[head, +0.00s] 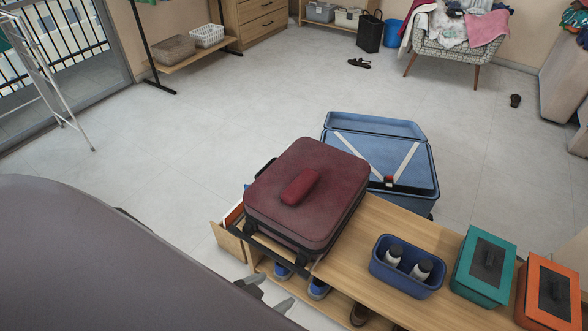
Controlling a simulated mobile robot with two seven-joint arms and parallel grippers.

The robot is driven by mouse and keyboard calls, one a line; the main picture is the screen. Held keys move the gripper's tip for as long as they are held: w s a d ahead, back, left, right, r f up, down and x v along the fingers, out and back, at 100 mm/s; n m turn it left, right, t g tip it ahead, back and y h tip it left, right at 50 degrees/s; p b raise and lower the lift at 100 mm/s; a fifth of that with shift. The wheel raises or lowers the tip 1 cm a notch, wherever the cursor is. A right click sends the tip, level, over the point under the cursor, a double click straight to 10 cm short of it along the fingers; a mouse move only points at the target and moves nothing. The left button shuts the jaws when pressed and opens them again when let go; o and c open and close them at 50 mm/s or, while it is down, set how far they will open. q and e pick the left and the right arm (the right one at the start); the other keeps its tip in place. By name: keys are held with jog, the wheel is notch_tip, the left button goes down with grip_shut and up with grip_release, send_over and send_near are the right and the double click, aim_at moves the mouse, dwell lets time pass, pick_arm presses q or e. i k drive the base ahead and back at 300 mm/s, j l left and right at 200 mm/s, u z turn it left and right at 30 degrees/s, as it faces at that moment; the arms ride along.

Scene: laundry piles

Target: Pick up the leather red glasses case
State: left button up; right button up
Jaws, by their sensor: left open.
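The red leather glasses case (300,187) lies on top of a closed maroon suitcase (325,215), near the middle of the head view. Nothing covers it. My left gripper (267,293) shows at the lower edge, partly hidden behind my own large grey arm part. Its two grey fingertips are apart with nothing visible between them. It is below and a little left of the case in the picture, well clear of it. My right gripper is not in view.
The suitcase rests on a wooden bench (418,232) with shoes below. A blue bin (407,266) with bottles, a teal box (484,266) and an orange box (551,293) stand to the right. An open blue suitcase (385,160) is behind. The floor beyond is mostly clear.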

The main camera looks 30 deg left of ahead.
aim_at(299, 189)
jog(key=u, duration=0.9)
